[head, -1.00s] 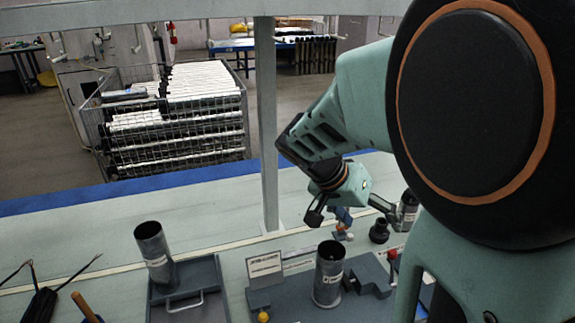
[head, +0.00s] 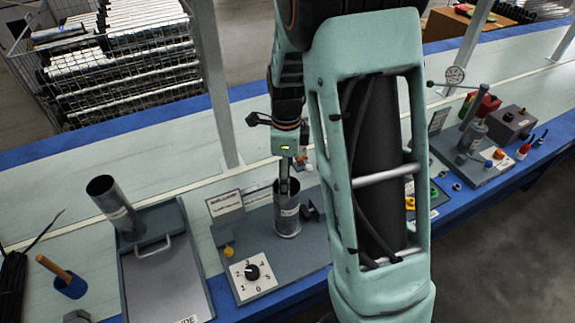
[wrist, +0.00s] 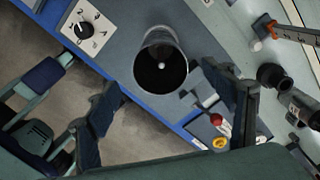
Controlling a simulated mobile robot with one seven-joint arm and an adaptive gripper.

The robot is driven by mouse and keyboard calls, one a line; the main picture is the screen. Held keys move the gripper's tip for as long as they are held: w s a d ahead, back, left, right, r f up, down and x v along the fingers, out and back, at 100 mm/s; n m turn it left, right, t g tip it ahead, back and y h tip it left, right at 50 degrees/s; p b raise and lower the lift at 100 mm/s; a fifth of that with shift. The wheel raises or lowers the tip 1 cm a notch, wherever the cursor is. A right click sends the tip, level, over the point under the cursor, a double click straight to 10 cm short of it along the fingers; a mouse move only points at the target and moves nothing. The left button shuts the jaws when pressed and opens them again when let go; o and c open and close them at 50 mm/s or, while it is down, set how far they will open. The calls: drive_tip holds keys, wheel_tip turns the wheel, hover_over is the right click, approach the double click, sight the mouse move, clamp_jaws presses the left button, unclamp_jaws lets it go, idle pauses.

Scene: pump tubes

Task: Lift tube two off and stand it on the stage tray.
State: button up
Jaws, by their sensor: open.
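A grey metal tube with a pale label (head: 287,222) stands upright on a grey fixture block (head: 255,262) with a numbered dial; its label is too small to read. My gripper (head: 285,183) is at the tube's top, and I cannot tell there whether a finger is inside or behind its rim. In the wrist view the open fingers (wrist: 172,86) lie either side of the tube's round dark mouth (wrist: 161,66), apart from it.
A dial panel (head: 253,272) and a yellow knob (head: 228,252) sit in front of the standing tube. A sign plate (head: 226,206) stands behind it. A gauge station (head: 470,150) is at right. A wooden-handled tool (head: 60,275) is at far left.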

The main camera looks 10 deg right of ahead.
sight(287, 207)
wheel_tip(287, 207, down, 7)
drive_tip(key=shift+f, duration=0.1)
drive_tip(key=shift+c, duration=0.4)
drive_tip(key=c, duration=1.5)
drive_tip(key=o, duration=0.8)
drive_tip(key=c, duration=0.8)
drive_tip(key=shift+o, duration=0.2)
drive_tip(key=shift+r+p, duration=0.35)
drive_tip(key=shift+r, duration=0.35)
